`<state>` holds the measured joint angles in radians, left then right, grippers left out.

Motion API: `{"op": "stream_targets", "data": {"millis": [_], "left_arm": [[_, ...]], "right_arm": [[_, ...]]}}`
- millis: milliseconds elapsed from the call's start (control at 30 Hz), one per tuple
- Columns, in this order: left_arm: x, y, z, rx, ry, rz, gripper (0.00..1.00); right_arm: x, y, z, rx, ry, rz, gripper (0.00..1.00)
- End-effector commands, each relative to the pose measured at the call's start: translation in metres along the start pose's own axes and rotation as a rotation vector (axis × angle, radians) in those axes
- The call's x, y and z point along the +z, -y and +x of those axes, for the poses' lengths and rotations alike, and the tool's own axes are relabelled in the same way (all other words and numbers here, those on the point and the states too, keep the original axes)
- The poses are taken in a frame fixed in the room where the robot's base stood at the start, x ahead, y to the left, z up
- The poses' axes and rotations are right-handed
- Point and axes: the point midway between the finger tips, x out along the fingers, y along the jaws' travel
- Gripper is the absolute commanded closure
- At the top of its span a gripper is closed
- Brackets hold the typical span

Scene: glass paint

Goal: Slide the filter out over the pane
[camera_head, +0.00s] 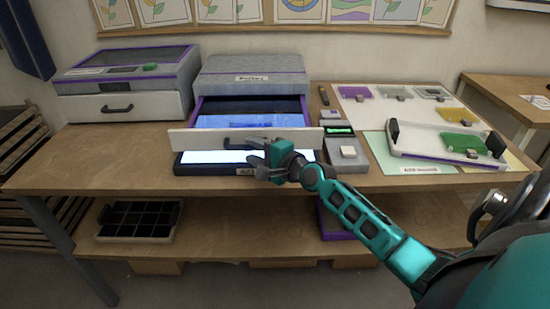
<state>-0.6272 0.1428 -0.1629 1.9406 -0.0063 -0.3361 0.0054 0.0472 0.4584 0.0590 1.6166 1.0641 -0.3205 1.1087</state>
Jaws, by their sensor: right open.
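A grey unit (252,66) stands at the middle of the bench with its drawer pulled out. The drawer has a white front (195,141) with a dark handle (234,142), and a blue translucent sheet (250,121) lies inside, perhaps the filter. Below the front, a glowing white pane (215,157) lies in a dark frame; its middle is partly hidden by my gripper. My right gripper (256,167) is open in front of the pane and drawer front, just below and right of the handle. I cannot tell whether it touches anything. My left gripper is not in view.
A grey unit with a closed, handled drawer (135,105) stands at left. Right of the middle are a small device (346,152) and a white tray (420,139) with a green plate. Small coloured plates lie on a mat (393,110). The bench's front left (100,170) is clear.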

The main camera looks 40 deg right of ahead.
Motion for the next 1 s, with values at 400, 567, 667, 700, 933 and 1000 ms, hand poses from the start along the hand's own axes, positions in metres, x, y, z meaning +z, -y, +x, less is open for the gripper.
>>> {"op": "stream_targets", "data": {"millis": [400, 567, 667, 700, 933, 1000], "left_arm": [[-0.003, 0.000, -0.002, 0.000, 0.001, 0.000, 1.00], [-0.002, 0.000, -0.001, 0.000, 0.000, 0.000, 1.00], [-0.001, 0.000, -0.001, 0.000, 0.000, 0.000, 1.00], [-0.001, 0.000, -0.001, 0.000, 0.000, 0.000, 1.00], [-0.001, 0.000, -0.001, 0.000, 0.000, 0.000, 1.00], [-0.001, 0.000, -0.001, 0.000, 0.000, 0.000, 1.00]], "right_arm": [[0.000, -0.001, -0.077, 0.003, 0.000, -0.001, 0.58], [0.000, -0.001, -0.099, 0.003, 0.000, -0.001, 0.58], [0.000, -0.001, -0.108, 0.002, 0.000, -0.001, 0.58], [0.000, -0.001, -0.111, 0.002, 0.000, -0.001, 0.58], [0.000, 0.000, -0.116, 0.001, 0.001, 0.000, 0.58], [0.000, 0.000, -0.116, 0.001, 0.001, 0.000, 0.58]]}}
